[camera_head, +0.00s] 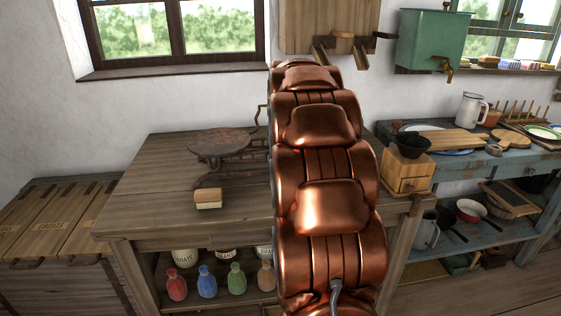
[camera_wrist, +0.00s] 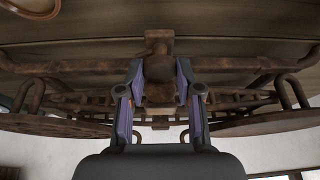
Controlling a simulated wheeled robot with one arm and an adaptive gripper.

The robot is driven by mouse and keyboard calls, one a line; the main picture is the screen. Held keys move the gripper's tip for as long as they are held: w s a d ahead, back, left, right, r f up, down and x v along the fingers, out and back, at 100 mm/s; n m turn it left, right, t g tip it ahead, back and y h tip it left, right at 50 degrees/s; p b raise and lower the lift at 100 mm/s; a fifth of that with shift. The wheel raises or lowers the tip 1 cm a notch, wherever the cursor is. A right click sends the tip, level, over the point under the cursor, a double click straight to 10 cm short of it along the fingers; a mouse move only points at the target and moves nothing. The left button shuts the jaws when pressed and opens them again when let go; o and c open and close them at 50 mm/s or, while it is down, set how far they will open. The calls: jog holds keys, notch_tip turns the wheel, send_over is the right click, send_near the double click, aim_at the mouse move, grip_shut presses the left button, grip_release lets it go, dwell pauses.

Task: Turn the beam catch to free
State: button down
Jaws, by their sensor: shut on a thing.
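In the head view, a rusty balance scale (camera_head: 226,170) stands on the wooden table, its left pan (camera_head: 220,141) in sight. My copper-coloured arm hides its middle and right side, and my gripper too. In the wrist view the scale appears upside down, with its dark beam (camera_wrist: 85,65) running across and a pan at each side. My gripper (camera_wrist: 158,82) has its two purple-padded fingers on either side of a rusty brown knob, the beam catch (camera_wrist: 158,67), at the middle of the scale. The fingers are shut on it. Its exact turned position cannot be told.
A wooden block-like brush (camera_head: 208,199) lies at the front of the table (camera_head: 160,190). A wooden box grinder (camera_head: 405,176) stands at its right end. Coloured bottles (camera_head: 207,282) stand on the shelf below. A wall cabinet (camera_head: 325,25) hangs behind my arm.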

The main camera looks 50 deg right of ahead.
jog(key=shift+w+m+g+h+p, duration=0.1)
jog(key=shift+m+g+h+p, duration=0.45)
jog(key=shift+m, duration=1.35)
jog(key=c, duration=0.8)
grip_release()
jog(key=shift+a+r, duration=0.1)
jog(key=v, duration=1.1)
jog(key=shift+s+r, duration=0.25)
jog(key=shift+r, duration=0.1)
